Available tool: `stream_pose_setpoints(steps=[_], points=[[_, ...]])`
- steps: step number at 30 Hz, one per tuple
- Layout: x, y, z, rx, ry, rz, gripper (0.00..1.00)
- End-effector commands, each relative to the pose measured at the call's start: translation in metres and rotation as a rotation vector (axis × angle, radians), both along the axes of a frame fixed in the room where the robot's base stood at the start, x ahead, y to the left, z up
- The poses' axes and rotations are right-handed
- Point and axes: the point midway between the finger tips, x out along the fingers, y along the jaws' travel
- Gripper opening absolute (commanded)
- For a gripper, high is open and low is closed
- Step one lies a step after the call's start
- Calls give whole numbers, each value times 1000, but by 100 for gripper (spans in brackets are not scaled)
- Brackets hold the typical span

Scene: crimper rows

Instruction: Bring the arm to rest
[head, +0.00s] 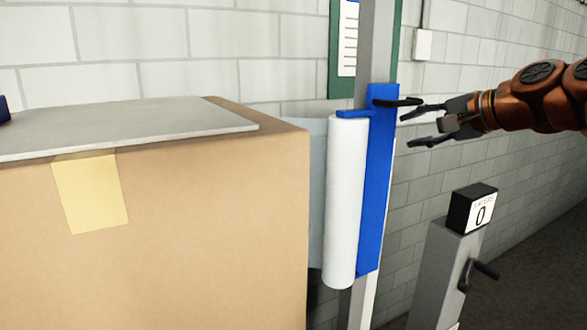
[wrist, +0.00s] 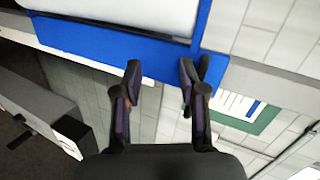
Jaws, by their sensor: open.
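My gripper (head: 406,131) is open and empty at the end of my copper-coloured arm, which reaches in from the right edge of the head view. Its two dark fingers point left at the blue holder (head: 376,190) on a grey post. In the wrist view the spread fingers of my gripper (wrist: 158,76) show against the blue holder (wrist: 110,50). A short black lever (head: 396,102) sticks out near the holder's top, close to the upper finger. In the wrist view the lever is beside the right finger; I cannot tell whether they touch.
A white film roll (head: 346,200) hangs upright on the holder, its film reaching toward a large carton (head: 180,220) with a grey sheet (head: 120,126) on top. A grey pedestal (head: 448,265) with a black counter box (head: 471,208) and crank stands below my arm. Dark floor lies right.

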Motion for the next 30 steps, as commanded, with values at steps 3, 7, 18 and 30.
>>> stream_pose_setpoints(steps=[3,7,18,30], points=[[-17,38,-38,-97,61,83,41],[-41,71,-79,-205,124,168,41],[-130,122,-202,-505,313,404,41],[-251,114,-321,-787,535,645,41]])
